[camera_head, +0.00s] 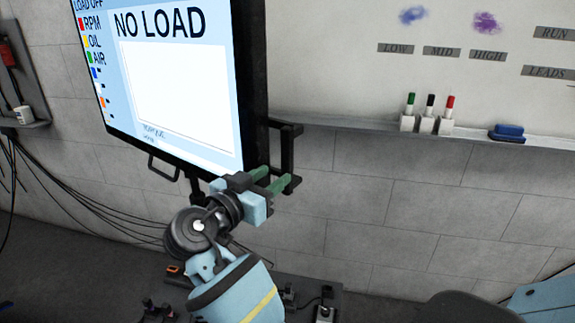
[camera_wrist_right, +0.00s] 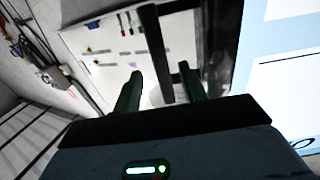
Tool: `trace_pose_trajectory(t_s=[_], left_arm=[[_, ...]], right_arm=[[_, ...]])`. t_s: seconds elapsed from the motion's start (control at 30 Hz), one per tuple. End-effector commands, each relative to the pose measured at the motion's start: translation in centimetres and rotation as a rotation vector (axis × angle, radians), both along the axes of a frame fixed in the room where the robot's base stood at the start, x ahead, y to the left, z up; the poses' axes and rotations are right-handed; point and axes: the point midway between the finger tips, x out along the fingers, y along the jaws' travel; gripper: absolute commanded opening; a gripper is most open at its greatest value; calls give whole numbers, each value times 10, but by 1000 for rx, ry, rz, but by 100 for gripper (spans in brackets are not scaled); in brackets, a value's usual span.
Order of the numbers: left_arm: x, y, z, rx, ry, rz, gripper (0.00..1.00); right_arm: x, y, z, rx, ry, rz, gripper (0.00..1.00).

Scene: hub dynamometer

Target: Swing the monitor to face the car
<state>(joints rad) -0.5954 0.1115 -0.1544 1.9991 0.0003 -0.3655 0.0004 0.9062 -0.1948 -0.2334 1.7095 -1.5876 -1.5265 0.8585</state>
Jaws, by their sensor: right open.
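The monitor (camera_head: 175,75) hangs at the upper left in the head view, its lit screen reading "NO LOAD". Part of its screen shows at the right edge of the right wrist view (camera_wrist_right: 285,80). A black upright handle (camera_head: 287,150) stands off its right edge. My right gripper (camera_head: 276,180) is open at the lower end of this handle. In the right wrist view the dark handle bar (camera_wrist_right: 157,50) appears between the two green fingers (camera_wrist_right: 160,75); I cannot tell whether they touch it. My left gripper and the car are out of view.
A whiteboard (camera_head: 350,75) with a ledge holding markers (camera_head: 427,118) and a blue eraser (camera_head: 507,132) is on the wall behind. Black cables (camera_head: 75,195) hang at left. A dark bench with small items lies below the monitor.

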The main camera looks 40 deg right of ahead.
Motion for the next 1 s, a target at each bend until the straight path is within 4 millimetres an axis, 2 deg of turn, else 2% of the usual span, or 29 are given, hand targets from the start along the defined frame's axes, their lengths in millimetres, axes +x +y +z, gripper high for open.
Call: trace_pose_trajectory(t_s=[0.2, 0.4, 0.77, 0.83, 1.0], left_arm=[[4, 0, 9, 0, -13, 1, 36], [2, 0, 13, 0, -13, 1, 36], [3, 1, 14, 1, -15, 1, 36], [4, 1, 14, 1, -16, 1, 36], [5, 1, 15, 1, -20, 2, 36]], right_arm=[[10, -33, 4, -2, -3, -3, 42], [17, -54, 2, -2, 0, -2, 42], [20, -60, 0, 1, 1, 0, 42], [19, -60, 0, 1, 1, 0, 37], [19, -60, 0, 1, 1, 0, 14]])
